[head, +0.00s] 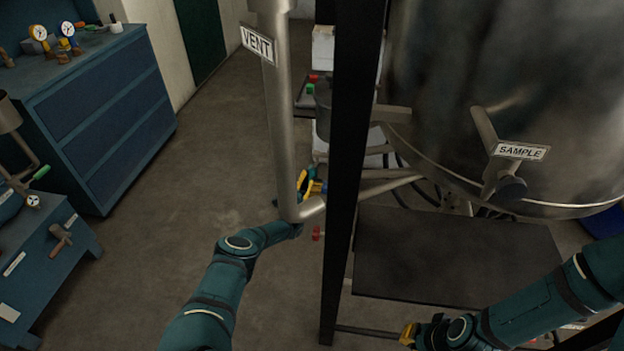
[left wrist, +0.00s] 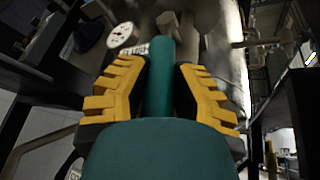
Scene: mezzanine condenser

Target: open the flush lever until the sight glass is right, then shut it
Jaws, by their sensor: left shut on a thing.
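My left gripper (head: 312,187) is partly hidden behind the vent pipe in the head view. In the left wrist view its yellow fingers (left wrist: 160,92) are shut on a teal bar, which I take to be the flush lever (left wrist: 160,75). The bar runs away from the fingers toward a metal fitting (left wrist: 170,22). I cannot make out a sight glass in either view. My right gripper (head: 409,334) shows only as a small yellow part at the bottom of the head view, and its jaws are unclear.
The vent pipe (head: 281,120) and a black post (head: 352,150) stand close to my left arm. A large metal tank (head: 440,75) with a sample outlet (head: 510,187) is at the right. A round dial (left wrist: 121,36) shows near the lever. Open floor lies left, before blue cabinets (head: 105,110).

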